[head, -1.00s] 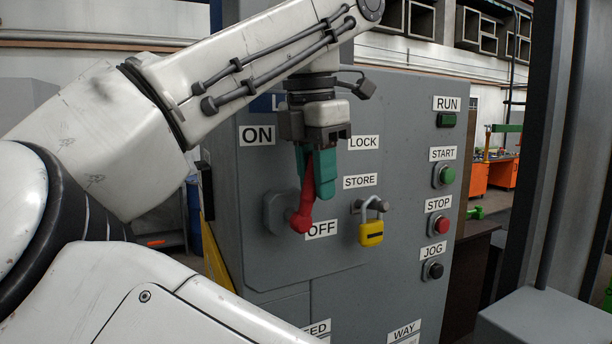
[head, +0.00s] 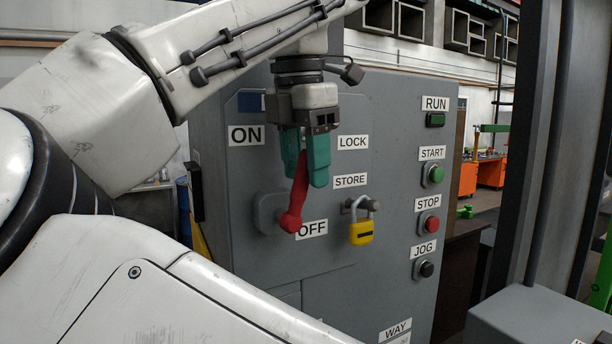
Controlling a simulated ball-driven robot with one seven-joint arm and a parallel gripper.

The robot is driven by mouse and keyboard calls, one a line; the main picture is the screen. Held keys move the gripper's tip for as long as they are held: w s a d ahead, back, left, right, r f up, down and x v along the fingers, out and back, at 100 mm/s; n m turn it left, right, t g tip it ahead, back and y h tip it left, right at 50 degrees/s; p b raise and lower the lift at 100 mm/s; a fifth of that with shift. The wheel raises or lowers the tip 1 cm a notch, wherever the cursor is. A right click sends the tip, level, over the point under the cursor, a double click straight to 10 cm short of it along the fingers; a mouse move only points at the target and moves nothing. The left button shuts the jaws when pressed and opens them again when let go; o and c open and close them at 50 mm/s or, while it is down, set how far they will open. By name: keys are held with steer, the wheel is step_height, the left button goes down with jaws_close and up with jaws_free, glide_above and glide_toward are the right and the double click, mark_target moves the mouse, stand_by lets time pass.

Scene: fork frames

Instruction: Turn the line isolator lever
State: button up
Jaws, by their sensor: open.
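The isolator lever (head: 298,195) is red and sits on a grey boss (head: 267,212) on the panel in the head view. Its round hub is low, beside the OFF label (head: 311,229), and its handle points up, leaning slightly right. The ON label (head: 247,135) is up and to the left of it. My gripper (head: 305,176) points down with teal fingers apart, one on each side of the handle's upper end in the picture. The handle's top is partly hidden by the fingers. I cannot tell whether they touch it.
A yellow padlock (head: 361,233) hangs on a peg below the STORE label (head: 350,181), right of the lever. RUN, START, STOP and JOG controls line the panel's right side. A dark post (head: 535,140) stands at the right. My arm covers the upper left.

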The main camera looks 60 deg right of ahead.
mark_target(300, 171)
steer(key=r, duration=0.3)
steer(key=a+r, duration=0.1)
steer(key=r, duration=0.4)
steer(key=shift+a+r, duration=0.15)
steer(key=shift+r, duration=0.25)
steer(key=shift+c, duration=0.2)
